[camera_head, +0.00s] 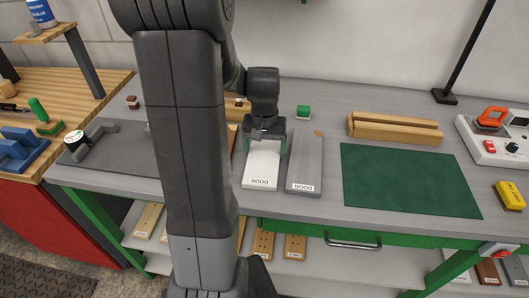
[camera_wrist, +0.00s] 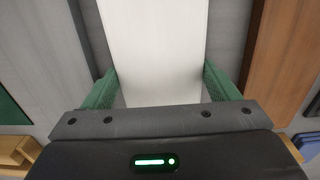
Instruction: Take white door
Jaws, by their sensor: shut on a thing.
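The white door (camera_head: 261,176) is a flat white board with "DOOR" printed at its near end. It lies on the grey workbench, or very close above it; I cannot tell which. My gripper (camera_head: 266,142) is over its far part and is shut on it. My arm hides part of the bench to the left.
A green mat (camera_head: 408,181) lies on the right, with a wooden slotted block (camera_head: 394,130) behind it. A brown board (camera_wrist: 287,50) lies beside the white door. A lower shelf (camera_head: 330,270) holds several wooden boards.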

